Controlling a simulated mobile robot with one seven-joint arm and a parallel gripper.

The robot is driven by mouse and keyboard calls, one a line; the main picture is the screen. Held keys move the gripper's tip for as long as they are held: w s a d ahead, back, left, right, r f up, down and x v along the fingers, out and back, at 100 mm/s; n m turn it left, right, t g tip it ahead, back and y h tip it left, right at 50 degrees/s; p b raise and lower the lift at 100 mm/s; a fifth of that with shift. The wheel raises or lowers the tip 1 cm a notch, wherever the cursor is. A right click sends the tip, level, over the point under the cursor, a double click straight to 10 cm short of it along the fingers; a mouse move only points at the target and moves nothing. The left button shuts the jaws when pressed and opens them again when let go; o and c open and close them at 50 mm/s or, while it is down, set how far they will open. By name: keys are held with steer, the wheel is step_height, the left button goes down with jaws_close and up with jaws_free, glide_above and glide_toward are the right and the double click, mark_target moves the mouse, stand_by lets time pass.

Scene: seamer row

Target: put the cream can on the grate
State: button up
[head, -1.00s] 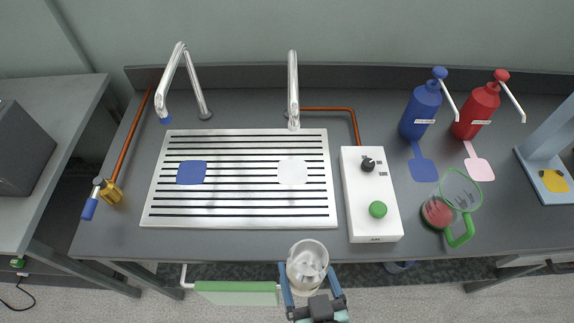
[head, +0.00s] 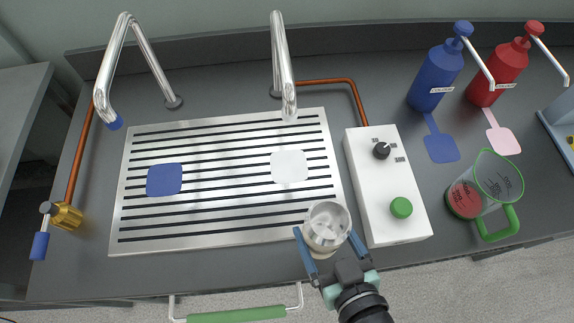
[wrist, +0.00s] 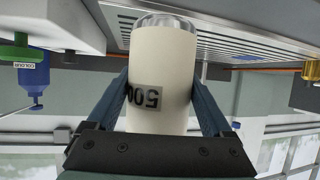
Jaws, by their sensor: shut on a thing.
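The cream can (head: 327,229) is open-topped, with a shiny inside and pale contents or floor. In the wrist view the can (wrist: 165,60) shows a cream wall, a metal rim and a label with "500" upside down. My gripper (head: 328,246) is shut on the can, one blue finger on each side. In the head view the can appears over the grate's front right corner; I cannot tell its height above it. The slotted metal grate (head: 225,222) lies on the dark counter, with a blue square patch (head: 164,180) and a white square patch (head: 289,167).
A white control box (head: 385,215) with a black knob and green button stands close right of the can. Two curved spouts (head: 284,70) rise behind the grate. A measuring jug (head: 485,195) with red contents and blue and red pump bottles (head: 437,78) stand right.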

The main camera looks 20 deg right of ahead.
steer(key=w+p, duration=0.1)
steer(key=w, duration=0.3)
steer(key=w+p, duration=0.1)
steer(key=w, duration=0.3)
steer(key=w+d+p, duration=0.1)
steer(key=w, duration=0.4)
steer(key=shift+p, duration=0.3)
steer(key=shift+w+d+f, duration=0.1)
steer(key=shift+w+f, duration=0.1)
steer(key=shift+w, duration=0.4)
steer(key=w, duration=0.3)
steer(key=shift+w+d+r+p, duration=0.1)
steer(key=shift+w+d+p, duration=0.1)
steer(key=shift+p, duration=0.2)
steer(key=shift+w+f, duration=0.35)
steer(key=shift+f, duration=0.5)
steer(key=shift+f, duration=0.1)
steer(key=o, duration=1.3)
